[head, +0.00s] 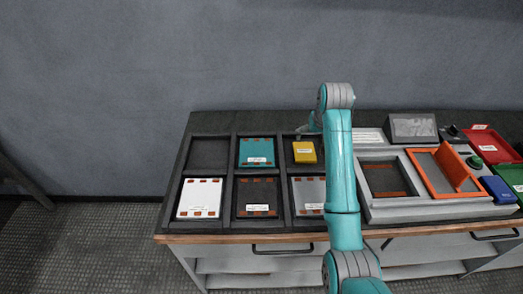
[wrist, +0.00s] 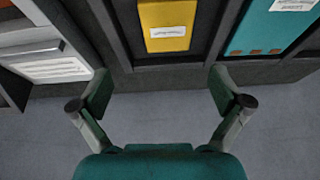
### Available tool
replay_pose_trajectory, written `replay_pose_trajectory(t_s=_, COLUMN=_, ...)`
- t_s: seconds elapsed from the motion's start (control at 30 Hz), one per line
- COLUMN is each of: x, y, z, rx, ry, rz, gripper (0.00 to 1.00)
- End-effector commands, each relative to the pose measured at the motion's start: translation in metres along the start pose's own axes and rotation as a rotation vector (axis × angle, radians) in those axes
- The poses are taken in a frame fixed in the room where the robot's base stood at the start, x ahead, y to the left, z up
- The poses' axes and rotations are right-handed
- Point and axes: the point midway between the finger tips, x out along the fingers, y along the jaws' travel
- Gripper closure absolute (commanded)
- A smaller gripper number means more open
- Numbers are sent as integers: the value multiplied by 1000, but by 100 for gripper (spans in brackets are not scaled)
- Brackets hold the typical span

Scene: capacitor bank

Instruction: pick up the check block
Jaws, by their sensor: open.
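A yellow block (head: 304,154) with a white label lies in the back right compartment of the dark tray; I take it as the check block, but its label is too small to read. It also shows at the top of the wrist view (wrist: 168,38), cut off by the frame edge. My gripper (wrist: 160,93) is open and empty, its two fingers spread apart. In the wrist view the block is beyond the fingertips, between their lines and not touched. In the head view my arm hides most of the gripper, near the tray's back edge.
The dark divided tray (head: 232,178) also holds a teal block (head: 257,151), a white one (head: 200,198), a dark one (head: 258,197) and a grey one (head: 310,194). Its back left compartment is empty. Right stands a grey fixture (head: 395,207) with an orange frame (head: 428,184).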

Motion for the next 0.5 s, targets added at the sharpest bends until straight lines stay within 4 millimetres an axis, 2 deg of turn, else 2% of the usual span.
replay_pose_trajectory(t_s=0.4, x=50, y=1, z=3, rx=-23, ry=-14, rz=15, gripper=0)
replay_pose_trajectory(t_s=0.5, x=56, y=1, z=3, rx=-22, ry=-13, rz=14, gripper=0)
